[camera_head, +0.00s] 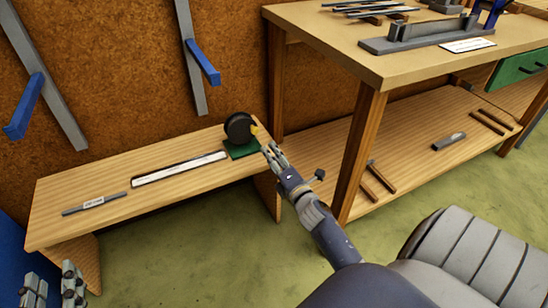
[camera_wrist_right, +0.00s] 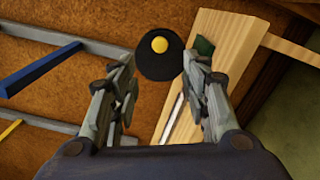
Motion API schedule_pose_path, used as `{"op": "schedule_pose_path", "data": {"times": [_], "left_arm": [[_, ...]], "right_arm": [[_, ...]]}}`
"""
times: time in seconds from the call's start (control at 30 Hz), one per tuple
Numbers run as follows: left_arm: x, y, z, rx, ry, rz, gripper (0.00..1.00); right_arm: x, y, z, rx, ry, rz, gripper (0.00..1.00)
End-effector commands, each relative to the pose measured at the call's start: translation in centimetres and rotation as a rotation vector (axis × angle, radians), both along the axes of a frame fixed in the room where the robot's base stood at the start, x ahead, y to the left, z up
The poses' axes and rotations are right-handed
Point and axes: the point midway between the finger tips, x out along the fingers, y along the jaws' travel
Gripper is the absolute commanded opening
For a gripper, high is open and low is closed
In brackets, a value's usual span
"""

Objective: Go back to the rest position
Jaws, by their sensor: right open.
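My right gripper (camera_head: 270,150) reaches over the right end of the low wooden bench (camera_head: 110,185). It is open and empty; its two fingers stand apart in the right wrist view (camera_wrist_right: 158,88). A black round spool (camera_head: 238,127) with a yellow centre is just beyond the fingertips. The spool also shows in the right wrist view (camera_wrist_right: 160,62), ahead of the gap between the fingers. It is on or just behind a green block (camera_head: 243,149). My left gripper (camera_head: 52,287) is at the bottom left corner, its two fingers apart with nothing seen between them.
A white strip (camera_head: 180,168) and a grey bar (camera_head: 94,203) lie on the low bench. A taller workbench (camera_head: 400,70) with a lower shelf (camera_head: 400,150) stands at the right. Blue-armed wall brackets (camera_head: 203,62) stick out from the brown wall. Green floor is bare before the bench.

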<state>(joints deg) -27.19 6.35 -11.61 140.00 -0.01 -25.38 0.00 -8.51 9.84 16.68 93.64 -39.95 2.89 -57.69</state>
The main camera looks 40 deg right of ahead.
Motion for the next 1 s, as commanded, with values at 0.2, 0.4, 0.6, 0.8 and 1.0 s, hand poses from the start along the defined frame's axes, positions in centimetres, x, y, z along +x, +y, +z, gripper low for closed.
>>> {"op": "schedule_pose_path", "data": {"times": [0.2,0.4,0.6,0.8,1.0], "left_arm": [[0.0,0.0,0.0,0.0,0.0,0.0,0.4],[0.0,0.0,0.0,0.0,0.0,0.0,0.4],[0.0,0.0,0.0,0.0,0.0,0.0,0.4],[0.0,0.0,0.0,0.0,0.0,0.0,0.4],[0.0,0.0,0.0,0.0,0.0,0.0,0.4]], "right_arm": [[0.0,0.0,0.0,0.0,0.0,0.0,0.43],[0.0,0.0,0.0,0.0,0.0,0.0,0.43],[-0.4,3.2,1.5,0.18,-0.049,0.033,0.43],[-2.9,13.1,5.6,0.788,-0.124,0.135,0.43],[-5.8,20.2,8.6,1.266,-0.102,0.203,0.43]]}}
